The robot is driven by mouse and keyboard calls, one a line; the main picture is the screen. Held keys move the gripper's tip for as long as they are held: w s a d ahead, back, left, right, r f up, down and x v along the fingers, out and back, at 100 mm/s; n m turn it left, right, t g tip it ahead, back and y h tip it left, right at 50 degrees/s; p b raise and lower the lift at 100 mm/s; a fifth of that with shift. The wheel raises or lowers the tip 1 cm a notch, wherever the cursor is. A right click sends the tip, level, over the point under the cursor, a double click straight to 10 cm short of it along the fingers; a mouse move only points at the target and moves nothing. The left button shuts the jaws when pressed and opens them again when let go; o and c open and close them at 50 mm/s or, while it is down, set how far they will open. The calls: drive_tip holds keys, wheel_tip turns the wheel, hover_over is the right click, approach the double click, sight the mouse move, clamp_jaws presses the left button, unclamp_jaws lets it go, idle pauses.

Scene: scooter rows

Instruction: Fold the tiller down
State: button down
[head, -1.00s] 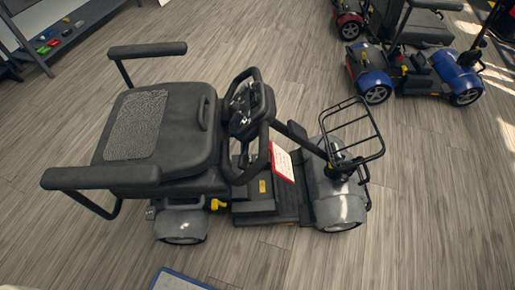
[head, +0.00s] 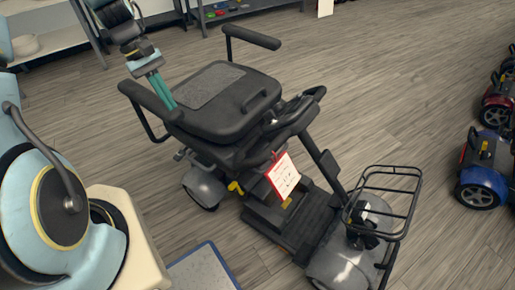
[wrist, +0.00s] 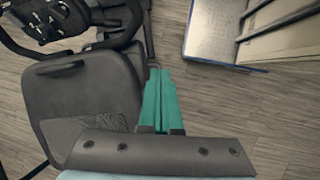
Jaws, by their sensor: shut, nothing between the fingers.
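The grey scooter stands in the middle of the head view. Its tiller (head: 323,163) rises from the front deck and leans back towards the seat (head: 228,98). The black handlebar loop (head: 300,108) is close to the seat's front edge. It also shows in the wrist view (wrist: 62,20), at top left. A red-edged tag (head: 283,175) hangs below the handlebar. My gripper (head: 166,98) has teal fingers, shut and empty, by the near armrest (head: 150,100). In the wrist view the fingers (wrist: 159,98) are beside the seat, away from the tiller. Contact with the armrest cannot be told.
A wire basket (head: 384,203) stands over the scooter's front. A blue-edged board (head: 205,268) lies on the floor on the near side. A blue scooter (head: 482,170) and a red one (head: 497,100) stand at right. Shelving (head: 250,10) stands at the back. Floor between is clear.

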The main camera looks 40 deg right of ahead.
sight(265, 149)
drive_tip(key=s+d+f+g, duration=0.1)
drive_tip(key=s+d+f, duration=0.1)
drive_tip(key=d+f, duration=0.1)
drive_tip(key=s+d+f+n+g, duration=0.1)
drive_tip(key=s+d+f+g, duration=0.1)
drive_tip(key=d, duration=0.4)
drive_tip(key=s+d+f+g, duration=0.1)
drive_tip(key=d+f, duration=0.3)
drive_tip(key=shift+s+d+f+h+b, duration=0.15)
drive_tip(key=shift+s+f+h+b, duration=0.2)
drive_tip(key=shift+s+f+h, duration=0.05)
drive_tip(key=s+d+f+p, duration=0.2)
drive_tip(key=s+f+p, duration=0.2)
drive_tip(key=s, duration=0.6)
drive_tip(key=shift+d+f+p, duration=0.2)
drive_tip(key=shift+f+p, duration=0.1)
drive_tip(key=shift+p, duration=0.25)
drive_tip(key=shift+s, duration=0.1)
drive_tip(key=shift+s+d+r+g+p, duration=0.15)
drive_tip(key=shift+s+d+r+p, duration=0.05)
drive_tip(key=shift+s+r, duration=0.4)
drive_tip(key=shift+s+d+r+g+p, duration=0.15)
drive_tip(key=shift+s+d+r+p, duration=0.05)
drive_tip(key=shift+s+r, duration=0.35)
drive_tip(key=shift+w, duration=0.1)
